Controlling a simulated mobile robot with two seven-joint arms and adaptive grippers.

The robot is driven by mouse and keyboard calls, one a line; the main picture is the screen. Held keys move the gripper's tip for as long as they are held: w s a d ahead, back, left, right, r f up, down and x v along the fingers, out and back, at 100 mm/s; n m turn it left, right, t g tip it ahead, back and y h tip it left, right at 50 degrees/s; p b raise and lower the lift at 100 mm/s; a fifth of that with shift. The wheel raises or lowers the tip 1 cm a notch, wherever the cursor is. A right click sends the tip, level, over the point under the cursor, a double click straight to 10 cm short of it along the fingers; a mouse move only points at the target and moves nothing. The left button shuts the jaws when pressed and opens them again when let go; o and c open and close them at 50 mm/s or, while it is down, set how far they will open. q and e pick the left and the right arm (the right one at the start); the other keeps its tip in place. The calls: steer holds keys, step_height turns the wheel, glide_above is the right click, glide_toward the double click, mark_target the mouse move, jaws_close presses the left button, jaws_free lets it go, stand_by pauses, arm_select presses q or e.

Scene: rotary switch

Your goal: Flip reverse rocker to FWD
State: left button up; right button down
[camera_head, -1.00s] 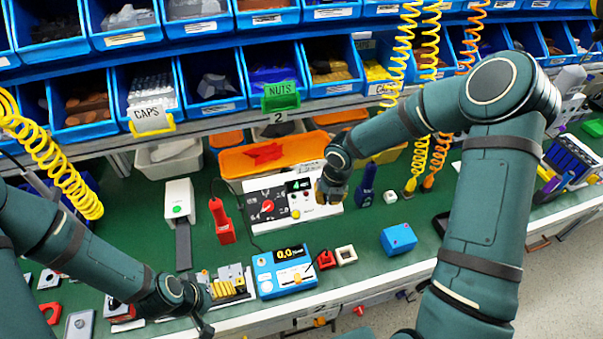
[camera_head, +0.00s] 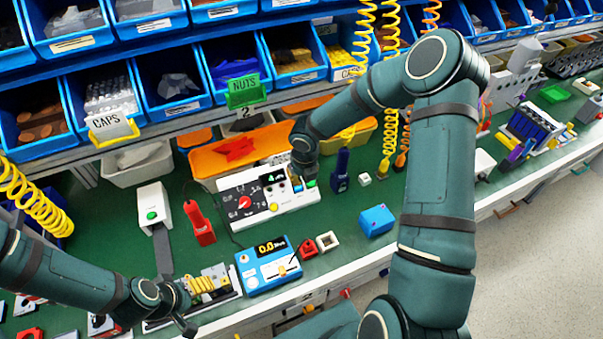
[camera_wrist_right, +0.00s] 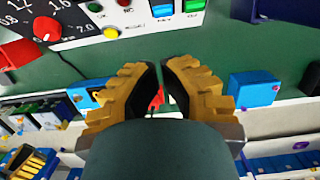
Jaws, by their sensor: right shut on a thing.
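The white control panel (camera_head: 287,199) stands on the green bench, with a red dial knob (camera_head: 244,202), also at upper left in the right wrist view (camera_wrist_right: 46,29). At its right end are a blue rocker (camera_head: 297,185) and a green rocker (camera_head: 311,183). Both show at the top of the wrist view, blue (camera_wrist_right: 164,8) and green (camera_wrist_right: 193,4), cut by the frame; I cannot read their labels. My right gripper (camera_wrist_right: 163,70) is closed to a narrow gap beside the rockers; what it grips is not visible. My left gripper (camera_head: 189,328) is low at left, its fingers unclear.
A blue meter (camera_head: 268,266) and a blue block (camera_head: 376,220) stand in front of the panel. A red tool (camera_head: 200,224) is to its left and a dark blue bottle (camera_head: 341,170) to its right. Orange bins (camera_head: 215,158) and coiled hoses lie behind.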

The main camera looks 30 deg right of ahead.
mark_target(296, 189)
steer(key=w+f, duration=0.1)
steer(key=f, duration=0.1)
steer(key=w+f, duration=0.1)
steer(key=f, duration=0.2)
steer(key=w+f, duration=0.1)
steer(key=f, duration=0.1)
steer(key=shift+w+f, duration=0.1)
steer(key=shift+f, duration=0.1)
steer(key=shift+w+d+f, duration=0.1)
steer(key=shift+w+f, duration=0.2)
steer(key=shift+w, duration=0.1)
